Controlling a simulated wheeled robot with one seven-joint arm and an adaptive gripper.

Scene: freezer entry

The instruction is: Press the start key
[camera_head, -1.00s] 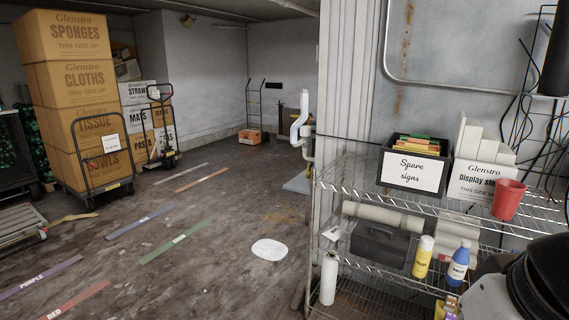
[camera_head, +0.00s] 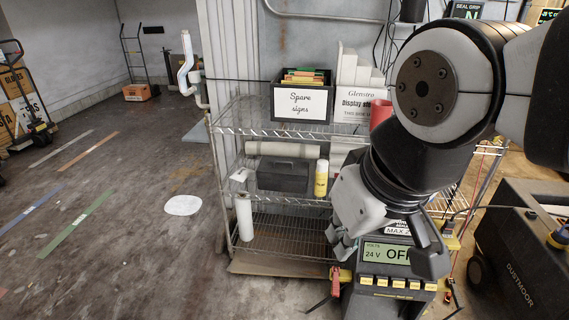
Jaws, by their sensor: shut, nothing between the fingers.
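A dark charger-like unit (camera_head: 388,307) stands low in front of the wire shelf in the head view. A row of several yellow keys (camera_head: 398,284) runs below the display. Their labels are too small to read, so I cannot tell which is the start key. My gripper (camera_head: 345,246) is shut and empty, pointing down above the unit's left side. My arm hides part of the unit's top. I cannot tell the exact gap to the keys.
The wire shelf (camera_head: 270,133) behind holds a spare-signs box (camera_head: 301,103), a red cup (camera_head: 380,112) and a yellow bottle (camera_head: 321,180). A red clamp (camera_head: 336,280) is beside the unit. A dark Dustmoor machine (camera_head: 525,260) stands at right. Open floor lies at left.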

